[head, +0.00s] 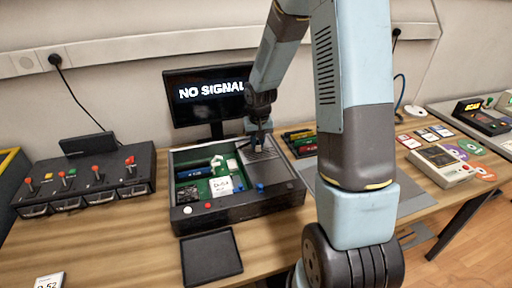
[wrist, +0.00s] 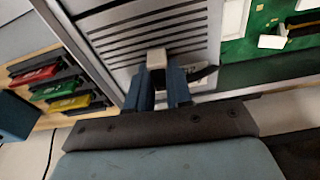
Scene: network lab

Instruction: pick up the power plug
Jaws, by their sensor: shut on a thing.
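My gripper (wrist: 160,90) is shut on a small light-grey block, the power plug (wrist: 157,59), which shows between the blue fingertips in the wrist view. A short dark cable-like piece (wrist: 205,74) shows just right of the fingers. In the head view my gripper (head: 259,139) is over the back right of an open computer case (head: 240,206), at the slatted grey power unit (head: 268,168). The plug is hidden or too small to make out there. I cannot tell whether it touches the unit.
The case holds a green board (head: 207,184). A monitor (head: 207,95) reading NO SIGNAL stands behind. A black tray (head: 211,258) lies in front, a switch box (head: 90,181) at left. A rack of coloured modules (head: 300,141) and a beige device (head: 440,165) are at right.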

